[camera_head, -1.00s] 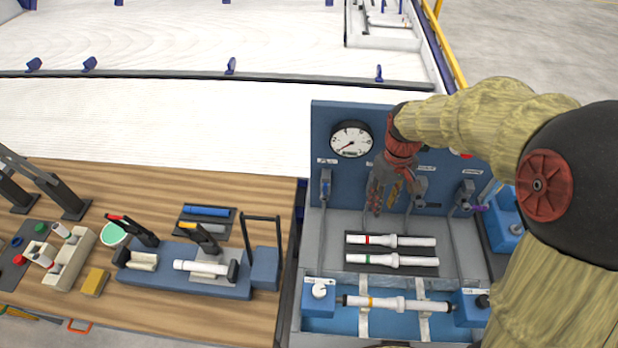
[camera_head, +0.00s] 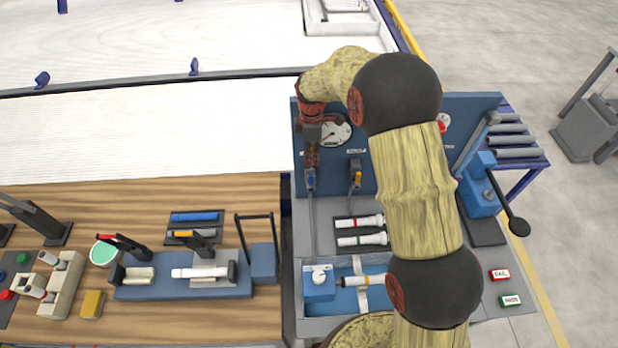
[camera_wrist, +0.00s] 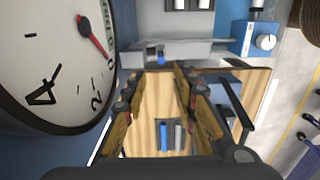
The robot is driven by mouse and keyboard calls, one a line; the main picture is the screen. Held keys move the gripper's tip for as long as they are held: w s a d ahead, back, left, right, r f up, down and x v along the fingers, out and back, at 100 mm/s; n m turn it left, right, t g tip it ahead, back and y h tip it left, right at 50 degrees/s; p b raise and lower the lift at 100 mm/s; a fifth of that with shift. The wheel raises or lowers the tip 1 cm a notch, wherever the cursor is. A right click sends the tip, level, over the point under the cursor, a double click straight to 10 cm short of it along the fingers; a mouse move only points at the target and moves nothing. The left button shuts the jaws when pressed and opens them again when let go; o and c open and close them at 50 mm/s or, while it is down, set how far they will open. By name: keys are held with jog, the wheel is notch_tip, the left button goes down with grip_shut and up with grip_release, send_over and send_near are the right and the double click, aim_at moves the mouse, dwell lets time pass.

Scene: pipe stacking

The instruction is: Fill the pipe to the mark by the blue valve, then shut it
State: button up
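My gripper (camera_head: 311,163) points down at the left end of the blue panel, just above the blue-handled valve (camera_head: 310,182). In the wrist view its fingers (camera_wrist: 157,75) are apart, with the blue valve handle (camera_wrist: 161,58) showing between and beyond the tips; I cannot tell whether they touch it. The round gauge (camera_head: 336,133) is partly hidden by my arm; it fills the left of the wrist view (camera_wrist: 50,60), with a red needle and a green mark near the rim. The white pipe with an orange band (camera_head: 366,281) lies in the blue basin, its right part hidden by my arm.
A yellow-handled valve (camera_head: 356,180) stands right of the blue one. Two white pipes (camera_head: 360,222) lie on a dark rack below. A blue block with a white knob (camera_head: 319,283) sits at the basin's left. A wooden bench (camera_head: 150,320) with fixtures is at left.

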aim_at(311, 175)
notch_tip(311, 175, down, 12)
jog(key=shift+r+p, duration=0.1)
jog(key=shift+p, duration=0.95)
grip_shut()
dwell(0.4)
